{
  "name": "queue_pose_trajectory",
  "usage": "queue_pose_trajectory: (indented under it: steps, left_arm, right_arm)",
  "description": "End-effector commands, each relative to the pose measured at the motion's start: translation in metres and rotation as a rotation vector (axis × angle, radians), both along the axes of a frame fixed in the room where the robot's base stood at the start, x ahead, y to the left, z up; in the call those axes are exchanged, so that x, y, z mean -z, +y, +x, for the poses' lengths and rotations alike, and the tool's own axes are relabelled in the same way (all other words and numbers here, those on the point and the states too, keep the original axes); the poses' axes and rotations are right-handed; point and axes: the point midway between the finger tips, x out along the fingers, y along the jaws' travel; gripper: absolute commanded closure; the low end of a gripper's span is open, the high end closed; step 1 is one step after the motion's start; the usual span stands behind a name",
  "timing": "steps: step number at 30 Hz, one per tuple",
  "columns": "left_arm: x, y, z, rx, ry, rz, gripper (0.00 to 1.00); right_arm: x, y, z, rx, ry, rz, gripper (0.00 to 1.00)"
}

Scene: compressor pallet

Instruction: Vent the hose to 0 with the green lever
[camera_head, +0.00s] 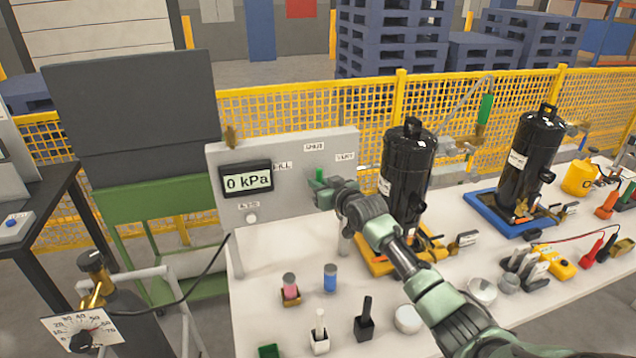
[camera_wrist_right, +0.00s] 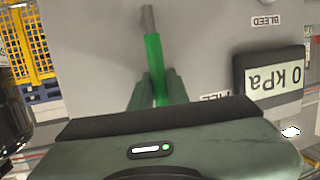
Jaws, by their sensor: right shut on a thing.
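The grey panel (camera_head: 290,208) stands at the back left of the white bench. Its display (camera_head: 247,180) reads 0 kPa, and the same reading shows upside down in the right wrist view (camera_wrist_right: 272,76). The green lever (camera_head: 319,174) is on the panel, among labels FILL, SHUT and VENT. In the right wrist view the lever (camera_wrist_right: 153,58) runs from a grey pivot down between my fingers. My right gripper (camera_head: 326,190) is shut on it. My fingers and wrist hide its lower end, and I cannot tell exactly which label it points at. My left gripper is out of view.
A black compressor (camera_head: 407,165) on a yellow base stands right of the panel, close to my right arm. Another compressor (camera_head: 530,155) stands on a blue tray (camera_head: 485,202). Small bottles and brushes stand in front. A gas cylinder (camera_head: 100,280) with a gauge is at lower left.

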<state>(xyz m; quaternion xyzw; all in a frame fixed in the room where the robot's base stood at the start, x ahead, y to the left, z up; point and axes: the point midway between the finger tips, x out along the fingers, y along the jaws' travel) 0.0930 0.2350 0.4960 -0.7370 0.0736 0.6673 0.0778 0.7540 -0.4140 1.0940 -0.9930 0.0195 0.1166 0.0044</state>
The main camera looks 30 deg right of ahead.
Motion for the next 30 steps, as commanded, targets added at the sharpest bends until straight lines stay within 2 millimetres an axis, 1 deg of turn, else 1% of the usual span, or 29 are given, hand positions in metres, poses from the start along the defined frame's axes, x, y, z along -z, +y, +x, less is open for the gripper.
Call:
queue_pose_trajectory:
  steps: [12,13,14,15,25,28,30]
  left_arm:
    - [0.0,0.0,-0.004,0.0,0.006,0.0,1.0]
    - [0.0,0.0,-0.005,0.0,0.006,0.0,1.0]
    - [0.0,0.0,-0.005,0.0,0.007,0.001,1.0]
    - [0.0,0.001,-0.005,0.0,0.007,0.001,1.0]
    - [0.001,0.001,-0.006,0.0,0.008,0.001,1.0]
    - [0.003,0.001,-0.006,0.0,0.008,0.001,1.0]
    - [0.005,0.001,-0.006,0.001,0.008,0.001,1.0]
  right_arm:
    - [0.003,0.001,0.0,-0.001,0.005,-0.005,1.0]
    - [0.003,0.001,0.0,-0.001,0.005,-0.005,0.76]
    - [0.003,0.001,0.0,-0.001,0.005,-0.005,0.67]
    - [0.003,0.001,0.0,-0.001,0.005,-0.005,0.62]
    - [0.001,0.0,-0.002,-0.001,0.002,-0.005,0.62]
    - [0.0,0.0,-0.009,-0.002,0.001,-0.005,0.62]
    - [-0.001,0.001,-0.018,-0.002,0.002,-0.004,0.62]
